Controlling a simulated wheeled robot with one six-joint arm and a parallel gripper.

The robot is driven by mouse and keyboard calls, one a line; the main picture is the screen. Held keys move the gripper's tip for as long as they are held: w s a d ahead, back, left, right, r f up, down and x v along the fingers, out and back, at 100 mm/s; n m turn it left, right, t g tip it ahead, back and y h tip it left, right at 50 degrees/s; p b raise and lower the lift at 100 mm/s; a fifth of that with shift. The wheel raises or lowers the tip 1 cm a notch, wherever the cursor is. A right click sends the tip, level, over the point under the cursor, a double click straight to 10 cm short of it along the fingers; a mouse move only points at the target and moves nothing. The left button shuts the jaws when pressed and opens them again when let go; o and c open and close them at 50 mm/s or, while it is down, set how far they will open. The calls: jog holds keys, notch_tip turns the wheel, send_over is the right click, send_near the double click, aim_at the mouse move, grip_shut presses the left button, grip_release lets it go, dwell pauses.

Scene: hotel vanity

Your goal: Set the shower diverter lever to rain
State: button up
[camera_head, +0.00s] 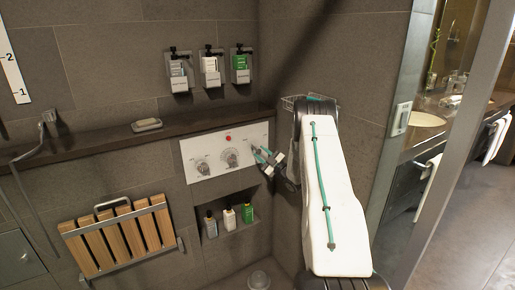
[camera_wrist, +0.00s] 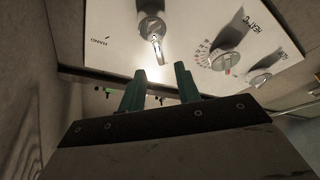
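The white shower control plate (camera_head: 212,172) is on the tiled wall; it fills the top of the wrist view (camera_wrist: 115,55). The diverter lever (camera_wrist: 152,28) is a dark knob with a bright metal handle, its tip pointing down in the wrist view toward my fingers. The word HAND is printed to its left; no rain label is readable. My gripper (camera_wrist: 161,82) has two green fingers apart, with nothing between them, just below the lever tip; contact cannot be told. In the head view my gripper (camera_head: 265,157) is at the plate's right side and hides the lever.
A numbered dial (camera_wrist: 226,61) and a smaller knob (camera_wrist: 259,78) are right of the lever in the wrist view. Below the plate, a niche holds several bottles (camera_head: 229,217). A dark ledge (camera_head: 95,144) with a soap dish (camera_head: 146,125) runs above. A folded wooden seat (camera_head: 120,238) is lower left.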

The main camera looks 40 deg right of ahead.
jog(key=shift+v, duration=1.4)
jog(key=m+g+h, duration=0.2)
jog(key=g, duration=0.1)
send_near(249, 137)
jog(key=w+a+r, duration=0.4)
jog(key=w, duration=0.1)
jog(key=a+r+m+g+h, duration=0.2)
jog(key=a+r+g+h, duration=0.15)
jog(key=a+r, duration=0.65)
jog(key=s+a+r+m+g, duration=0.3)
jog(key=s+a+r+g, duration=0.2)
jog(key=s+a, duration=0.6)
jog(key=s+a+g+y, duration=0.1)
jog(key=s+a+g, duration=0.2)
jog(key=s+a, duration=0.4)
jog(key=s+a+f+m+g+y, duration=0.1)
jog(key=s+a, duration=0.6)
jog(key=s, duration=1)
jog(key=s+a+f+m+g+y, duration=0.1)
jog(key=s+a+g+y, duration=0.1)
jog(key=s+a+g, duration=0.2)
jog(key=s+a, duration=0.3)
jog(key=s, duration=0.5)
jog(key=shift+s+a+g+y, duration=0.15)
jog(key=shift+a+g+y, duration=0.2)
jog(key=shift+a, duration=0.05)
